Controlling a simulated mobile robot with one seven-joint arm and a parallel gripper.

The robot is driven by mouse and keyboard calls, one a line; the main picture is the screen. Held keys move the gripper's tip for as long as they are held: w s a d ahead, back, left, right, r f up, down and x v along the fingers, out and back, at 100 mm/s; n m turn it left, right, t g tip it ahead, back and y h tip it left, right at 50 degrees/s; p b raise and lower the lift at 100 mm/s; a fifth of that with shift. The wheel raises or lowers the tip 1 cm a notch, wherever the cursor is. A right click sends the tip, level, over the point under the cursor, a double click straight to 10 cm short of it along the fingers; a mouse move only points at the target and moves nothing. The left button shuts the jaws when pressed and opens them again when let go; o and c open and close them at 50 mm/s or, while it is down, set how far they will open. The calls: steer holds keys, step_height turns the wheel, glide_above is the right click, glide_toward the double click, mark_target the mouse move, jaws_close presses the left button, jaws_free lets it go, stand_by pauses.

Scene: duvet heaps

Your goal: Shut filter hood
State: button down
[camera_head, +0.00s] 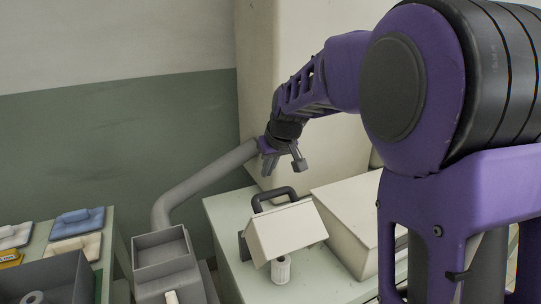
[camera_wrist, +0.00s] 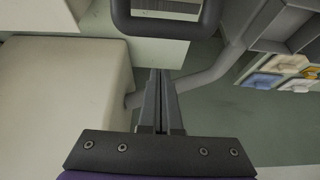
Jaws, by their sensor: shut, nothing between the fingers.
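The filter hood (camera_head: 287,232) is a cream box tilted up on the pale green bench, with a dark loop handle (camera_head: 274,196) at its back. A white ribbed cylinder (camera_head: 281,270) shows beneath its front edge. My gripper (camera_head: 283,168) is above and behind the handle, apart from it. In the wrist view the two fingers (camera_wrist: 160,75) are together and hold nothing. The handle (camera_wrist: 167,28) crosses the top of that view, just beyond the fingertips. The hood's hinge is not clearly visible.
A cream box (camera_head: 345,215) stands right of the hood, and a tall cream cabinet (camera_head: 300,60) rises behind. A grey pipe (camera_head: 200,178) runs down to a grey bin (camera_head: 162,252) at left. Folded cloths (camera_head: 78,222) lie on a left table. Bare bench (camera_head: 225,215) shows left of the hood.

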mark_target(274, 194)
steer(key=shift+s+d+f, duration=0.2)
steer(key=shift+s+f, duration=0.1)
steer(key=shift+s, duration=0.2)
steer(key=shift+s+d+f, duration=0.2)
steer(key=shift+s+f, duration=0.1)
steer(key=shift+s, duration=0.15)
steer(key=shift+s+d+f, duration=0.1)
steer(key=shift+s+f, duration=0.1)
steer(key=shift+f, duration=0.1)
steer(key=shift+f+b, duration=0.15)
steer(key=shift+b, duration=0.25)
steer(key=shift+s+f+b, duration=0.1)
steer(key=shift+s+b, duration=0.1)
steer(key=shift+b, duration=0.1)
steer(key=shift+s+d+t, duration=0.15)
steer(key=shift+s+t, duration=0.15)
steer(key=shift+s+b, duration=0.1)
steer(key=shift+b, duration=0.35)
